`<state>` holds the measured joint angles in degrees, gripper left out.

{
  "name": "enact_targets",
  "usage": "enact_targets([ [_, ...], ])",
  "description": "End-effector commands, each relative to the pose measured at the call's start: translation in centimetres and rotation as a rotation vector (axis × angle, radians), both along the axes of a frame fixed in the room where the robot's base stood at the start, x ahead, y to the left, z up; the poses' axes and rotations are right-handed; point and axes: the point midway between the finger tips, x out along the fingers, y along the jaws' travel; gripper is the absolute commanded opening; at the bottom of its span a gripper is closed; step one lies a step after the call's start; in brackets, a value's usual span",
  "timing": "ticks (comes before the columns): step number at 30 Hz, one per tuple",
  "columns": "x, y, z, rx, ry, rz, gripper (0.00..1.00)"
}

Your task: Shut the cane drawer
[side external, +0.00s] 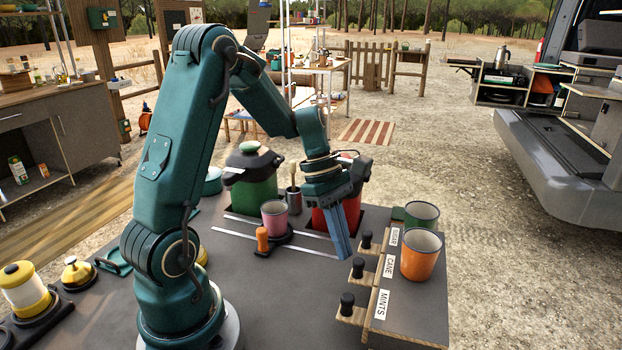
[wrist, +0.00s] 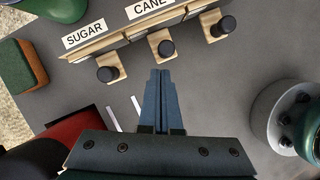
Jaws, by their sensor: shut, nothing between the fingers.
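The drawer unit (side external: 410,318) stands at the table's right edge, with labels SUGAR, CANE and MINTS. The cane drawer's black knob (side external: 358,267) is the middle one; it sits on a small wooden tab, also seen in the wrist view (wrist: 166,48). The tab lines up roughly with its two neighbours, and I see no clear opening behind it. My gripper (side external: 342,258) points down with its fingers together and empty. In the wrist view its fingertips (wrist: 160,73) are just in front of the cane knob, with a small gap showing.
The sugar knob (side external: 366,240) and mints knob (side external: 347,304) flank the cane knob closely. An orange cup (side external: 421,262) and a green cup (side external: 421,217) are on the unit. A red pot (side external: 325,219) and pink cup (side external: 274,219) stand behind my gripper.

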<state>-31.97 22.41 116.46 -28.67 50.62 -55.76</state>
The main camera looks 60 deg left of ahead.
Motion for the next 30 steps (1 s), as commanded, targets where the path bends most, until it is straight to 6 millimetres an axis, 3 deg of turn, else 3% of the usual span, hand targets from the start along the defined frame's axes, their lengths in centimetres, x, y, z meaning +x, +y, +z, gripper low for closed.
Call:
enact_targets([
  [4,-0.9,3.0,-0.1,0.005,-0.001,0.010,0.00],
  [12,-1.4,5.0,5.8,0.012,-0.008,0.003,0.00],
  [21,-1.8,6.1,8.9,0.010,-0.004,0.000,0.00],
  [26,-1.4,4.6,10.3,0.037,-0.034,-0.061,0.00],
  [30,-2.1,0.5,12.4,0.110,-0.097,-0.208,0.00],
])
